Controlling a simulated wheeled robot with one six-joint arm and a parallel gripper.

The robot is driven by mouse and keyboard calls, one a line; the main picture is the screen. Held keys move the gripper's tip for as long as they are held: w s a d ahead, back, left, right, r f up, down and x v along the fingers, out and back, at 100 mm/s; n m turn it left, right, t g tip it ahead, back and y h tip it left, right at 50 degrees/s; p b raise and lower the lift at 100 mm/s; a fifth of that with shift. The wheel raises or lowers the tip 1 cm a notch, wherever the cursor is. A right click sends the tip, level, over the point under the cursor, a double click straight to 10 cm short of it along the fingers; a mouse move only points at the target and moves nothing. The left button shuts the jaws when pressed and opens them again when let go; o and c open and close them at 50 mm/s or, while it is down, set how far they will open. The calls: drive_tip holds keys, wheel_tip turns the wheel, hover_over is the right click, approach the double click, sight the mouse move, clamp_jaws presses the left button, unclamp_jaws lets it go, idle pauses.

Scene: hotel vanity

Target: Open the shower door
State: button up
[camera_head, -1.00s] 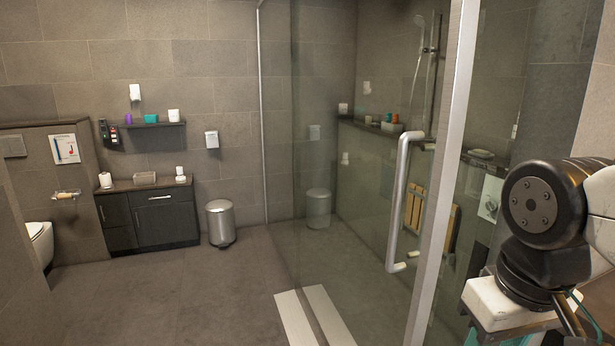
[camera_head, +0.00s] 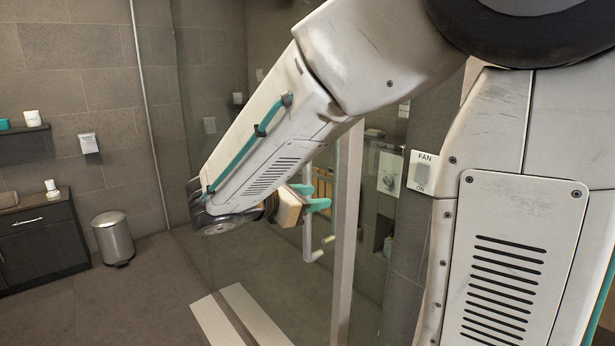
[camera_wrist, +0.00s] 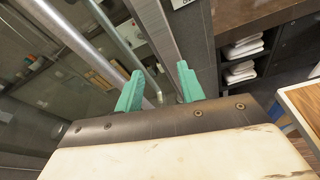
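The shower door is a glass panel (camera_head: 235,265) with a pale metal edge post (camera_head: 346,240), and it looks shut. Its metal bar handle (camera_head: 308,225) stands just left of the post, its upper part hidden behind my arm. My gripper (camera_head: 318,198) has teal fingers and is beside the handle in the head view. In the wrist view, my gripper (camera_wrist: 160,78) has its fingers spread apart. A slim bar that looks like the handle (camera_wrist: 132,48) runs down to the gap between them. I cannot tell whether the fingers touch it.
A fan switch (camera_head: 422,172) is on the wall right of the door. A steel bin (camera_head: 113,240) stands at the left by a dark cabinet (camera_head: 40,243). The wrist view shows folded towels (camera_wrist: 243,47) on a shelf. Floor in front of the bin is clear.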

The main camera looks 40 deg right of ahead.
sight(304, 177)
drive_tip(key=w+a+n+t+h, duration=0.2)
drive_tip(key=w+n+t, duration=0.15)
drive_tip(key=w, duration=0.25)
drive_tip(key=shift+n+g, duration=0.25)
drive_tip(key=shift+n, duration=0.1)
drive_tip(key=shift+w+r+x, duration=0.1)
drive_tip(key=shift+r+x, duration=0.05)
drive_tip(key=shift+x, duration=1.1)
drive_tip(key=shift+w+r+x, duration=0.1)
drive_tip(key=shift+r+x, duration=0.1)
drive_tip(key=shift+x, duration=1.1)
drive_tip(key=shift+w+r+x, duration=0.1)
drive_tip(key=shift+r+x, duration=0.05)
drive_tip(key=shift+x, duration=1.1)
